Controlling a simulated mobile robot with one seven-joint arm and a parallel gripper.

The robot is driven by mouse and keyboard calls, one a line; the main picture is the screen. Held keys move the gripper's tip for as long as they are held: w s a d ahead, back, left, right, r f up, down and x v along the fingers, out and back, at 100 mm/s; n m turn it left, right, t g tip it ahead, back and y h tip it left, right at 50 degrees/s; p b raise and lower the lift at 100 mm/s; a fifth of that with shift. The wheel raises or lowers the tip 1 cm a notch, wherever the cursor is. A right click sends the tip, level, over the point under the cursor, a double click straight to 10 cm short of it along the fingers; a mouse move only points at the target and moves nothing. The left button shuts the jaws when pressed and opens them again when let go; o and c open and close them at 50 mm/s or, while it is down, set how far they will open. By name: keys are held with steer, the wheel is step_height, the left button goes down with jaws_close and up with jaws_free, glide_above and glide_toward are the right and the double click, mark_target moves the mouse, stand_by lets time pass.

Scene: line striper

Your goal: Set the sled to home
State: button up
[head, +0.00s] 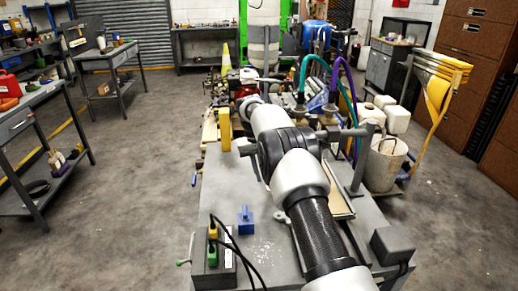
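I cannot tell for sure which part is the sled. A small blue block with an upright stem (245,222) stands on the grey bench top (222,180), left of my arm. A grey control box (213,262) with a yellow and a green plug and black cables sits at the bench's near left corner. A yellow upright piece (225,130) stands at the bench's far left edge, beside my arm. My arm reaches forward over the bench from the lower right. My gripper is not visible; the arm's far end and the things behind it are hidden.
Machinery with teal and purple hoses (343,82) and a red engine (244,83) crowds the area beyond the bench. A white bucket (384,164) stands at right. Workbenches (30,108) line the left. The floor (130,170) between is clear.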

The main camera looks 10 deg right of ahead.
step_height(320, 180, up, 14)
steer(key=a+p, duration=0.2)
steer(key=p, duration=0.1)
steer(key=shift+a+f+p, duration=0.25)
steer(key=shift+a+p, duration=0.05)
steer(key=shift+p, duration=0.05)
